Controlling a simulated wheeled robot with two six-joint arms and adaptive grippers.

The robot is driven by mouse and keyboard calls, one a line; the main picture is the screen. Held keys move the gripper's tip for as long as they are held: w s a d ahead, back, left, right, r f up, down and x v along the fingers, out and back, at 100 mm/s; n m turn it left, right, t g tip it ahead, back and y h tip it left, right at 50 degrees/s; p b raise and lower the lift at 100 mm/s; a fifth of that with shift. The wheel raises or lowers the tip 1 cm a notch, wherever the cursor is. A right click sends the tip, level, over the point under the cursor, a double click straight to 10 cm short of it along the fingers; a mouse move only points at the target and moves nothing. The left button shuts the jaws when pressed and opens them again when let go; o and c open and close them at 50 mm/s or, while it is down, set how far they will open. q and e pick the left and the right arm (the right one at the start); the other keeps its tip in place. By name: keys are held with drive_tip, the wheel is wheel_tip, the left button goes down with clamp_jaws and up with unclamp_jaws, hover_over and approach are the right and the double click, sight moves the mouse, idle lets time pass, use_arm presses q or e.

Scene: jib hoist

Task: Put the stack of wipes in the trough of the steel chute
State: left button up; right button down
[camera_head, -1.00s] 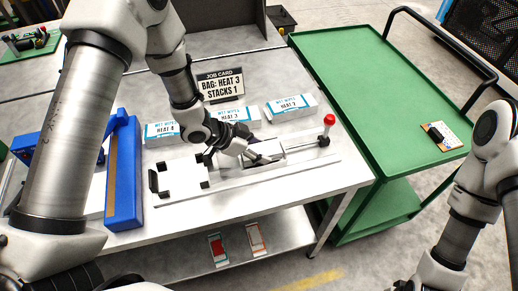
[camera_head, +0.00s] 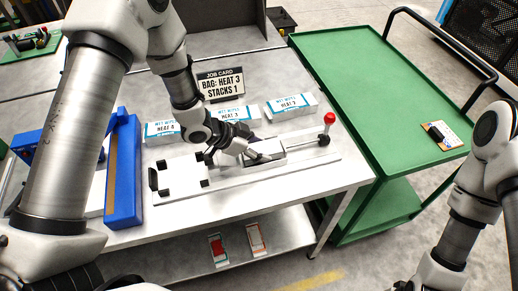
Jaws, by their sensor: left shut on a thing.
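The steel chute (camera_head: 302,155) lies along the front of the bench, with a pale plate and black clamps at its left end and a red-knobbed lever at its right. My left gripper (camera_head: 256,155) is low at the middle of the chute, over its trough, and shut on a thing. That thing appears to be the pale stack of wipes (camera_head: 270,147), mostly hidden by the fingers and wrist. I cannot tell whether the stack touches the trough floor. My right arm is at the right edge; its gripper is out of view.
Wipes boxes marked HEAT 4 (camera_head: 162,130), HEAT 3 (camera_head: 238,114) and HEAT 7 (camera_head: 291,106) stand behind the chute, before a job card (camera_head: 220,86). A blue device (camera_head: 124,170) is at left. A green cart (camera_head: 375,85) stands at right, its top mostly clear.

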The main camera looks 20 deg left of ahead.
use_arm(q)
drive_tip(key=shift+s+f, duration=0.6)
drive_tip(key=shift+f, duration=0.3)
drive_tip(key=o, duration=1.4)
drive_tip(key=shift+a+r, duration=0.2)
drive_tip(key=shift+r, duration=0.3)
drive_tip(key=v, duration=1.1)
drive_tip(key=shift+w+d+r, duration=0.1)
drive_tip(key=shift+w+r, duration=0.15)
drive_tip(key=shift+r, duration=0.15)
drive_tip(key=shift+s+r, duration=0.1)
drive_tip(key=shift+r, duration=0.2)
